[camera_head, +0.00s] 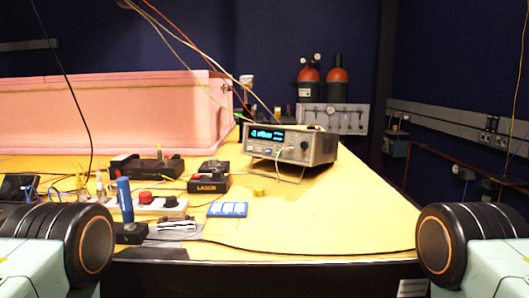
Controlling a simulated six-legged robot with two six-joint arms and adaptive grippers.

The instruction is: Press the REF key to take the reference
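A bench instrument (322,150) with a lit cyan display (267,134) stands tilted up on its front stand toward the back of the yellow table. A small blue block with white key-like faces (228,210) lies flat near the table's front. The markings on both are too small to read, so I cannot tell which key is REF. Only links of my two arms show, at the lower left and lower right corners. Neither gripper is in view.
A pink foam wall (110,115) stands behind. A cable runs along the front edge. The table's right (350,215) is clear.

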